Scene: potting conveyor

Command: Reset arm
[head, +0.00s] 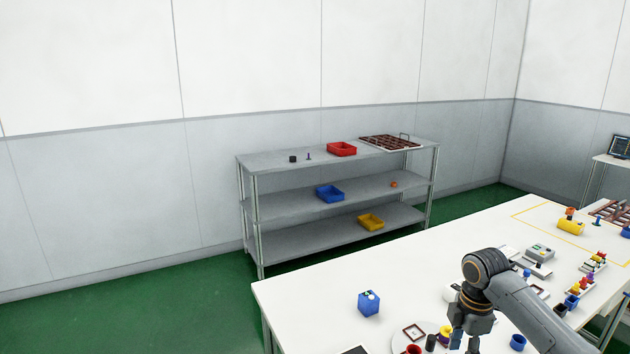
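My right gripper (464,345) hangs pointing down over the near part of the white table (330,295). Its arm comes in from the lower right. Its two fingers appear apart with nothing visible between them, though the tips are at the bottom edge of the picture. My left gripper is not in view.
Close to the gripper are a red cup (413,349), a dark cylinder (431,342) and a yellow piece (445,331). A blue box (369,303) stands further left. A grey shelf (280,160) with coloured bins stands behind the table. The table's far left corner is clear.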

